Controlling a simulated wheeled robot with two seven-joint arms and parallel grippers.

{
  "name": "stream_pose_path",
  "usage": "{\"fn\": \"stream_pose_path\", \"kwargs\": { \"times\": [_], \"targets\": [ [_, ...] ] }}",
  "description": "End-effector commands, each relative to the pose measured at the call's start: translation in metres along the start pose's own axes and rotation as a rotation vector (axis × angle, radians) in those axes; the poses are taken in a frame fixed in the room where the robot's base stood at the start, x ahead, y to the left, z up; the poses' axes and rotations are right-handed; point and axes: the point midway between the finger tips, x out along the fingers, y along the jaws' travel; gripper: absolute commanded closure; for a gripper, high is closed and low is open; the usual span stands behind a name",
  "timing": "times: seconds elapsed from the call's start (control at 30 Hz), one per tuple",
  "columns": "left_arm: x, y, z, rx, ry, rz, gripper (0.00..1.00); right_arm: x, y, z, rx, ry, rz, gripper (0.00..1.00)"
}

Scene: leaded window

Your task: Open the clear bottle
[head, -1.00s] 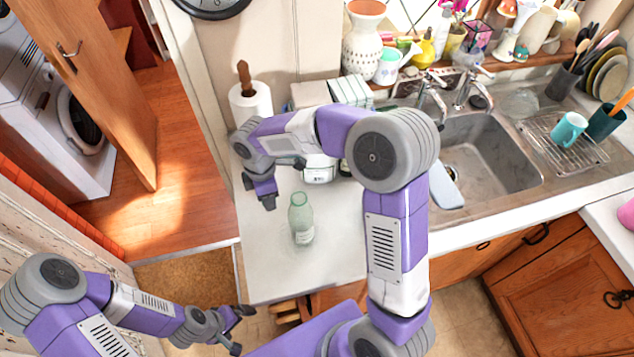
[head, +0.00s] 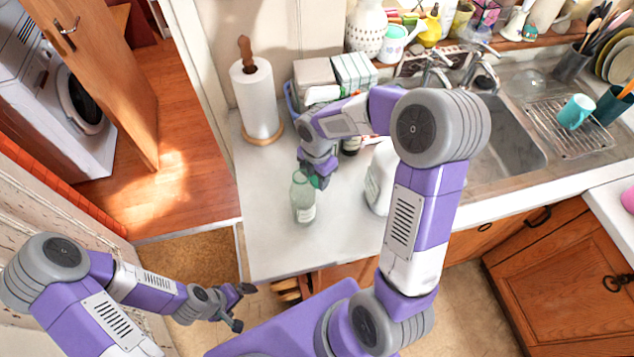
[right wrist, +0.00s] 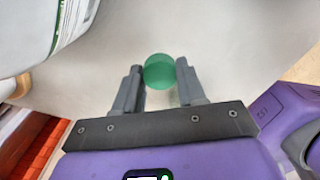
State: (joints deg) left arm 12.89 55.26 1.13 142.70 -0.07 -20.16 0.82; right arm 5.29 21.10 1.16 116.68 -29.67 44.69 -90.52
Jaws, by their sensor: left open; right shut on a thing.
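The clear bottle (head: 303,205), pale green with a light label, stands upright on the white counter (head: 265,240). My right gripper (head: 314,178) is at the bottle's top, just right of its neck in the head view. It is shut on a small round green cap (right wrist: 159,71), which shows between the fingers in the right wrist view. In the head view the cap appears beside the neck; I cannot tell whether it touches the bottle. My left gripper (head: 241,307) is open and empty, low on the left, away from the counter.
A white jug (head: 379,180) stands right of the bottle, partly behind my right arm. A paper towel roll (head: 257,100) stands at the back left, beside boxes (head: 354,70). The sink (head: 510,150) lies to the right. The counter's front left is clear.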

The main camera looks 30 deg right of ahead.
Motion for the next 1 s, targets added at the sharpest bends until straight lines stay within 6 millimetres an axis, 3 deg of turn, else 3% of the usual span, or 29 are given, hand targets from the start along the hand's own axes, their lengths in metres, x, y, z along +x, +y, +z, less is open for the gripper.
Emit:
{"fn": "stream_pose_path", "kwargs": {
  "times": [0.3, 0.67, 0.7, 0.87, 1.0],
  "targets": [
    [0.007, -0.003, 0.0, 0.0, 0.0, 0.0, 0.03, 0.038, 0.0, -0.001, 0.0, 0.001, -0.003, 0.97],
    [0.009, -0.003, 0.0, 0.0, 0.0, 0.0, 0.03, 0.041, 0.0, 0.0, 0.0, 0.0, 0.0, 0.97],
    [0.009, -0.003, 0.0, 0.0, 0.0, 0.0, 0.03, 0.041, 0.0, 0.0, 0.0, 0.0, 0.0, 0.57],
    [0.009, -0.003, 0.0, 0.0, 0.0, 0.0, 0.03, 0.04, 0.0, 0.0, 0.0, 0.0, 0.0, 0.34],
    [0.009, -0.003, 0.0, 0.0, 0.0, 0.0, 0.03, 0.04, 0.0, 0.0, 0.001, 0.0, 0.0, 0.34]
  ]
}}
